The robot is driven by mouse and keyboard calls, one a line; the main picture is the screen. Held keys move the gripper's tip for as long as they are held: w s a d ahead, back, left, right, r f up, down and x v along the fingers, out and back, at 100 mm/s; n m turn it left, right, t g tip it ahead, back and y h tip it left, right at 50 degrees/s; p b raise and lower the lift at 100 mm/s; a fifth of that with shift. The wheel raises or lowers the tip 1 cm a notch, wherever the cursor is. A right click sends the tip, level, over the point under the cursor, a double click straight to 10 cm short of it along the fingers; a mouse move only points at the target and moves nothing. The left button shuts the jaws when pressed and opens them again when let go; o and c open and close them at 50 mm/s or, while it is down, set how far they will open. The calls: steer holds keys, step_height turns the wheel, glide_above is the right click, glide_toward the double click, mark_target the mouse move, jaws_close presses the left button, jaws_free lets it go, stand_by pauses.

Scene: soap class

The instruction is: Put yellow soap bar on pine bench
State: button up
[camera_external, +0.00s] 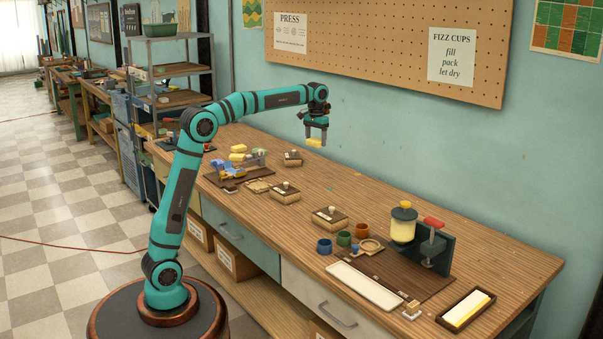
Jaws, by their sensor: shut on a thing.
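My gripper (316,138) is at the end of the teal arm, above the far side of the long wooden bench (370,178). It is shut on a yellow soap bar (314,143), which shows between and below the fingers. The soap looks held in the air, apart from the bench top, though the exact height is hard to tell from this one view. The bench top has a brown wood grain and runs along the wall, with bare wood under and to the right of the gripper.
Small wooden boxes (329,220) and a blue-and-yellow fixture (240,163) stand on the bench left of and below the gripper. Coloured cups (343,238), a white tray (365,286), a press (432,245) and a dark tray with a yellow bar (449,319) are at the near right.

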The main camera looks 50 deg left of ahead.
steer(key=w+a+n, duration=0.2)
steer(key=w+a, duration=0.1)
steer(key=a, duration=0.6)
steer(key=w+a+n, duration=0.2)
steer(key=a, duration=0.7)
steer(key=n, duration=1.2)
glide_above(225, 146)
step_height(225, 146, down, 8)
steer(key=shift+w+a+f, duration=0.1)
steer(key=shift+a+f, duration=0.1)
steer(key=shift+f, duration=2.25)
steer(key=shift+w+a+f, duration=0.1)
steer(key=shift+a+f, duration=0.05)
steer(key=shift+f, duration=2.3)
steer(key=o, duration=1)
steer(key=shift+f, duration=0.1)
